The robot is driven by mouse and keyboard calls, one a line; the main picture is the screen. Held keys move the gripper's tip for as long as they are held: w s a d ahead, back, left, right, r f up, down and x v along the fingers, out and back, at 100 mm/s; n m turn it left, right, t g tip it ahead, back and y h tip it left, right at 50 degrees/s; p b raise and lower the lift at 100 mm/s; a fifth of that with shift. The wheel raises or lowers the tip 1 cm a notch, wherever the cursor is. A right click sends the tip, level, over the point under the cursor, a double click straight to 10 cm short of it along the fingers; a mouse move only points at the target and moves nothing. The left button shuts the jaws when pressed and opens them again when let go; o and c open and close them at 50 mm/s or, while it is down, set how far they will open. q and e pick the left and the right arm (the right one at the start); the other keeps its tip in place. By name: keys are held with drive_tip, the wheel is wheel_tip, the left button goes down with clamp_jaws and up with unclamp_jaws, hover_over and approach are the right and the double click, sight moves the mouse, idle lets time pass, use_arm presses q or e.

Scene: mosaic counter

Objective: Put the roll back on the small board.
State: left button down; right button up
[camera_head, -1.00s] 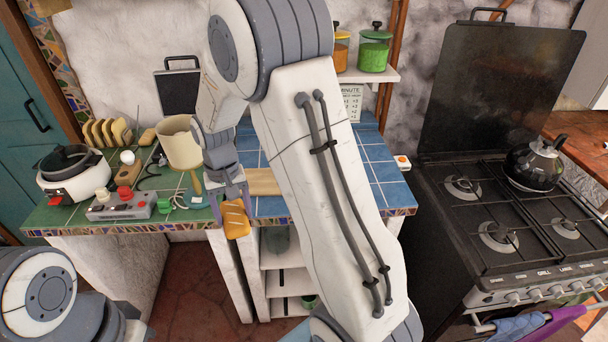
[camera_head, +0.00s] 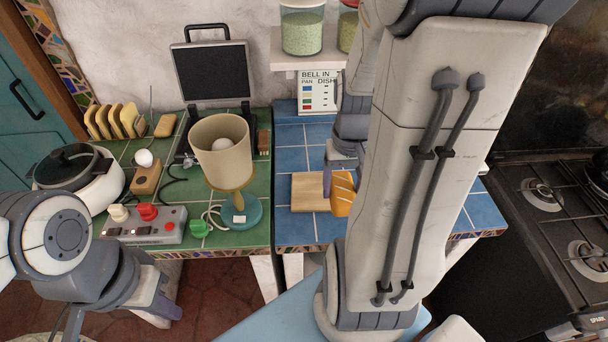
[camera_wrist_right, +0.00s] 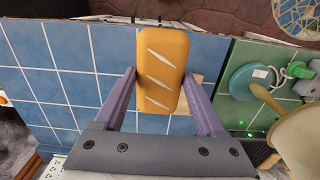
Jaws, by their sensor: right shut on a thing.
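The roll (camera_head: 343,196) is orange-brown with pale slashes. My right gripper (camera_head: 337,186) is shut on it. In the right wrist view, the roll (camera_wrist_right: 163,62) is between the purple fingers (camera_wrist_right: 160,90). The small board (camera_head: 306,197) is pale wood and lies on the blue tiles. The roll is at the board's right side in the head view; I cannot tell whether it touches the board. In the wrist view, a strip of the board (camera_wrist_right: 194,94) shows behind the roll. My left gripper (camera_head: 160,308) is low at the left, away from both; its opening is unclear.
On the green tiles stand a beige lamp-like shade (camera_head: 222,160) on a teal base, a switch box (camera_head: 146,226), a white cooker (camera_head: 82,185) and a toast rack (camera_head: 118,123). Blue tiles left of the board are clear. The stove (camera_head: 545,200) is at the right.

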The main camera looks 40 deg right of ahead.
drive_tip(key=shift+w+d+f, duration=0.15)
drive_tip(key=shift+w, duration=0.1)
drive_tip(key=p, duration=0.2)
hover_over(319, 190)
wheel_tip(319, 190, down, 6)
drive_tip(key=shift+f, duration=0.25)
wheel_tip(319, 190, down, 4)
drive_tip(key=shift+r+p, duration=0.2)
drive_tip(key=shift+p, duration=0.2)
drive_tip(key=shift+f, duration=0.25)
use_arm(q)
drive_tip(key=r, duration=0.2)
drive_tip(key=shift+w+r, duration=0.35)
drive_tip(key=shift+r, duration=0.05)
use_arm(e)
drive_tip(key=shift+f, duration=0.1)
